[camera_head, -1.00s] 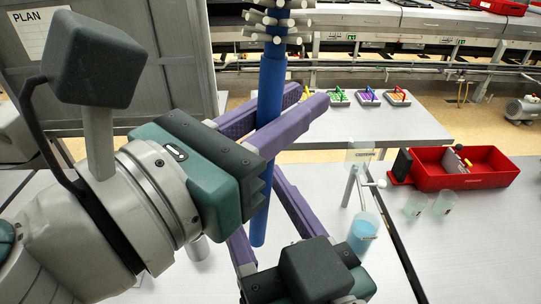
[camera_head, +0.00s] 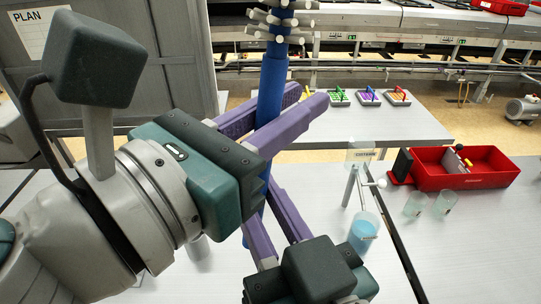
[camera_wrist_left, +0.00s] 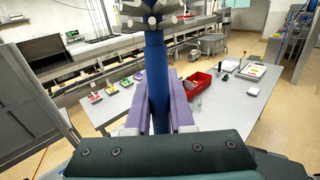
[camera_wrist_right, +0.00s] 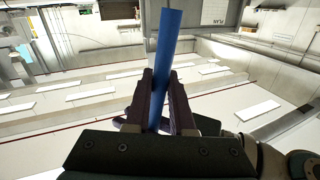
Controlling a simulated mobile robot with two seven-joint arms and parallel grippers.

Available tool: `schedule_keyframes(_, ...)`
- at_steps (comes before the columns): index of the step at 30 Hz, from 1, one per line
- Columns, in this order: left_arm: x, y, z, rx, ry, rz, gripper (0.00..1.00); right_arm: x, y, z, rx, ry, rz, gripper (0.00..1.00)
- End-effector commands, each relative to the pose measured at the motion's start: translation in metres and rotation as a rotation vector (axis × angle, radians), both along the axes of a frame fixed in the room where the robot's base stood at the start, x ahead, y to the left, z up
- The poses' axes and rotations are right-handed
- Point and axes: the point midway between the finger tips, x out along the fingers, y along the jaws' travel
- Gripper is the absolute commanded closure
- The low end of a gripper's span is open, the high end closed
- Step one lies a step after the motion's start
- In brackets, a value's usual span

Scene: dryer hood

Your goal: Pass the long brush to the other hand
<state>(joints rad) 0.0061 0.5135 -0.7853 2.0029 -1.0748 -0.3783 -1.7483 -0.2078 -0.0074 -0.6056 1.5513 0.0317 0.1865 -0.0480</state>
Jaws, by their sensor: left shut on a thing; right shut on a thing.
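The long brush (camera_head: 271,88) stands nearly upright, with a blue handle and pale bristles at its top. My left gripper (camera_head: 292,108) is shut on the upper handle, below the bristles. The brush also shows in the left wrist view (camera_wrist_left: 157,80) between the purple fingers. My right gripper (camera_head: 262,205) is shut on the lower handle, beneath the left one. In the right wrist view the bare handle (camera_wrist_right: 166,55) runs between its fingers. The left gripper's body and fingers hide part of the handle in the head view.
A red tray (camera_head: 485,181) lies on the near table at right. A beaker of blue liquid (camera_head: 362,235) and two empty beakers (camera_head: 428,204) stand near it. Several small coloured trays (camera_head: 369,97) sit on the far table. A grey panel (camera_head: 150,60) stands at left.

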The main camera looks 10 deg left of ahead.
Motion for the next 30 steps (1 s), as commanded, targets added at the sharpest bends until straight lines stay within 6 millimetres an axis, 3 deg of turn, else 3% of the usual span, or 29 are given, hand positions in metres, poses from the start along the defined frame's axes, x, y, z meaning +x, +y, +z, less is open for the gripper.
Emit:
schedule_keyframes(2, 0.0, -0.002, 0.001, -0.005, -0.001, -0.005, 0.74, -0.002, 0.004, 0.002, 0.001, -0.005, 0.009, 1.0)
schedule_keyframes(10, 0.0, -0.001, 0.0, -0.003, 0.001, -0.003, 0.44, -0.001, 0.002, 0.001, 0.001, -0.003, 0.005, 1.0)
schedule_keyframes(20, -0.003, 0.001, -0.001, -0.002, 0.002, -0.002, 0.44, -0.001, 0.001, 0.001, 0.0, -0.003, 0.003, 1.0)
schedule_keyframes(30, -0.051, 0.026, -0.002, 0.0, 0.006, -0.002, 0.44, -0.001, 0.001, 0.001, 0.0, -0.002, 0.003, 1.0)
